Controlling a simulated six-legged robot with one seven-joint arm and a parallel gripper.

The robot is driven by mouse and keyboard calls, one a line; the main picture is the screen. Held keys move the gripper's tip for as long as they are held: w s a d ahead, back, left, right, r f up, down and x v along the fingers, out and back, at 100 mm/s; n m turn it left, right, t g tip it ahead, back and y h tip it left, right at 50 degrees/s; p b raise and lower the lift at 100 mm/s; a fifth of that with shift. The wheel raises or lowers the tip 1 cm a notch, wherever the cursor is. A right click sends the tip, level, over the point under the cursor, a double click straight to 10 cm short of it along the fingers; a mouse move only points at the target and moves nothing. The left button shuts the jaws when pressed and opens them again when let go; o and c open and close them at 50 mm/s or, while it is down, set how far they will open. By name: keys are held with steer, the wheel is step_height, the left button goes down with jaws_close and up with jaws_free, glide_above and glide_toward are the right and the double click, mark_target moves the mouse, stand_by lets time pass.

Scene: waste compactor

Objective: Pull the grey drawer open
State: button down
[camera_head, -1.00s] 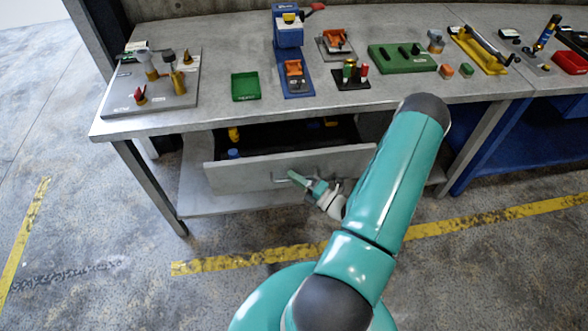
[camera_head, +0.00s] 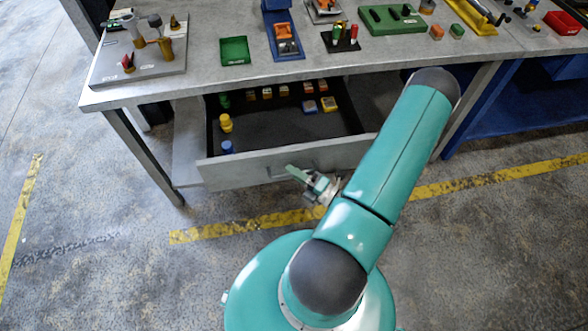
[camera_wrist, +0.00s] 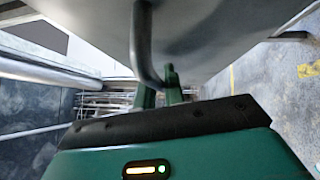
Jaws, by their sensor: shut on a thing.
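The grey drawer (camera_head: 235,176) stands pulled out well from under the grey workbench in the head view. Its dark inside (camera_head: 285,127) shows. My gripper (camera_head: 294,171) is at the middle of the drawer's front, where the handle is. In the wrist view my gripper's fingers (camera_wrist: 158,90) are shut on the dark bar handle (camera_wrist: 140,45), which runs down from the top of the picture. The far end of the fingers and the exact grip are partly hidden by the handle and by my gripper's body.
Inside the drawer are a yellow item (camera_head: 225,123), a blue item (camera_head: 227,147) and several small blocks at the back. The workbench top (camera_head: 200,82) carries a green tray (camera_head: 235,50) and other fixtures. The floor in front, with a yellow line (camera_head: 205,235), is clear.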

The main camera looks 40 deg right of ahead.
steer(key=c, duration=1.5)
jaws_free()
steer(key=shift+s, duration=0.15)
steer(key=v, duration=1.3)
steer(key=shift+s+d, duration=0.1)
steer(key=shift+s, duration=0.25)
